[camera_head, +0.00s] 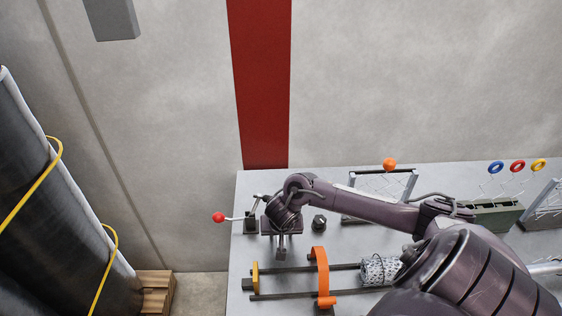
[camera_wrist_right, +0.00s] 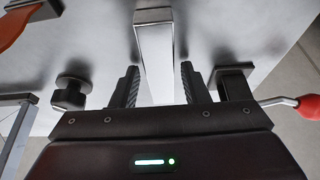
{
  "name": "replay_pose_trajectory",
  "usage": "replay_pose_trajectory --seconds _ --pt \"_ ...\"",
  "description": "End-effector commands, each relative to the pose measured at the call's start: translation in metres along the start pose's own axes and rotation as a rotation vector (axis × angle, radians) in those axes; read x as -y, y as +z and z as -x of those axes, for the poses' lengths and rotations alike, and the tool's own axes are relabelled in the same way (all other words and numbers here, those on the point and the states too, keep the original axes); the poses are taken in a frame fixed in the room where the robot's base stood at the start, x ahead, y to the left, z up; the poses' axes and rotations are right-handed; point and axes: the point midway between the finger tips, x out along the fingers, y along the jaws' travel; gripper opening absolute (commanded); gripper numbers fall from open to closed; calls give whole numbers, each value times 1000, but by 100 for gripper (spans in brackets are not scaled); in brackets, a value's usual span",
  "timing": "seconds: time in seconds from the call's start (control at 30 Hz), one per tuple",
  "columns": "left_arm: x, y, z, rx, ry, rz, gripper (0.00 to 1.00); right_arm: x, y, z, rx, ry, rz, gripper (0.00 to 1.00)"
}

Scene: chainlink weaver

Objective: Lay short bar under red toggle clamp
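The red toggle clamp (camera_head: 250,220) stands at the table's left end, its red ball handle (camera_head: 218,217) sticking out left. In the right wrist view its red handle tip (camera_wrist_right: 307,106) is at the right edge. My right gripper (camera_head: 282,238) is just right of the clamp. In the wrist view, its two fingers (camera_wrist_right: 160,85) stand on either side of a pale metal bar (camera_wrist_right: 155,55), probably the short bar. My left gripper is not in view.
A black knob (camera_head: 319,222) stands right of the gripper. In front are long dark rails (camera_head: 340,267) with an orange arch (camera_head: 319,272) and a chainlink roll (camera_head: 378,270). A frame with an orange ball (camera_head: 390,163) and a green box (camera_head: 495,217) lie farther right.

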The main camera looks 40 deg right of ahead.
Motion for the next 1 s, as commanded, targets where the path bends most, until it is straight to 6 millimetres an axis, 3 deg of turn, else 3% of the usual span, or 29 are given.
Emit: replay_pose_trajectory --seconds 0.43,0.8,1.0 --pt "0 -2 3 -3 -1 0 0 0 -2 9 0 -1 1 49" --pt "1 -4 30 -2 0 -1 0 1 -3 86 -2 -2 3 49" --pt "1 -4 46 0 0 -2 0 0 -3 117 -1 1 2 49"
